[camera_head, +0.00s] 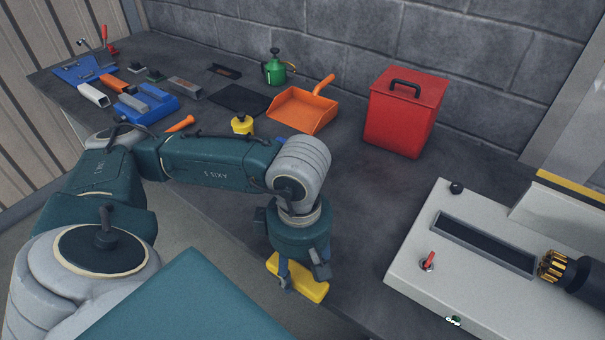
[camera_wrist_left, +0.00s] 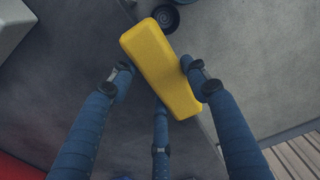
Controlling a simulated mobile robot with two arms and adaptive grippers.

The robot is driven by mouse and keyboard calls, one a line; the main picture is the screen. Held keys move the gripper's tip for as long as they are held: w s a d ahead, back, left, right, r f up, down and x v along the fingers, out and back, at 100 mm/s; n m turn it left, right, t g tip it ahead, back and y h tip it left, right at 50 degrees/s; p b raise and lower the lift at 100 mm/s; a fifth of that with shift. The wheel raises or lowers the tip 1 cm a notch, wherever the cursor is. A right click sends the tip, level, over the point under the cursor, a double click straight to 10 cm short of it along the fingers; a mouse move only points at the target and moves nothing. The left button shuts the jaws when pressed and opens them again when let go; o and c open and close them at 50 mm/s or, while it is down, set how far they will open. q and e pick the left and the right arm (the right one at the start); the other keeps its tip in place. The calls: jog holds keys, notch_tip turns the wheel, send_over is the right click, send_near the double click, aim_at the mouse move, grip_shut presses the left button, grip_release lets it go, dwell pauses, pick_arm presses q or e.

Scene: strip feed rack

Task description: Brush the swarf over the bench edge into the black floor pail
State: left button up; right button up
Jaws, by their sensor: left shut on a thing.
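My left gripper (camera_head: 300,272) is shut on a yellow brush (camera_head: 312,292) at the front edge of the bench (camera_head: 345,235). In the left wrist view the yellow brush (camera_wrist_left: 158,65) lies between the blue fingers (camera_wrist_left: 158,85), slanting across the bench edge. Its bristles are hidden beneath it. I cannot make out swarf on the bench in either view. My right gripper is not in view.
A red lidded bin (camera_head: 402,112), an orange dustpan (camera_head: 302,110), a green can (camera_head: 275,70) and a yellow-topped item (camera_head: 242,124) stand farther back. A grey machine (camera_head: 420,270) bounds the right. Tools and blue trays (camera_head: 148,103) fill the far left.

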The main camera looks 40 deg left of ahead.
pick_arm(q)
jog(key=shift+w+r+p, duration=0.25)
jog(key=shift+r+p, duration=0.15)
jog(key=shift+r, duration=0.4)
jog(key=shift+w+r+p, duration=0.2)
jog(key=shift+r+p, duration=0.2)
jog(key=shift+r, duration=0.35)
jog(key=shift+w+r+p, duration=0.25)
jog(key=shift+r+p, duration=0.15)
jog(key=shift+r, duration=0.4)
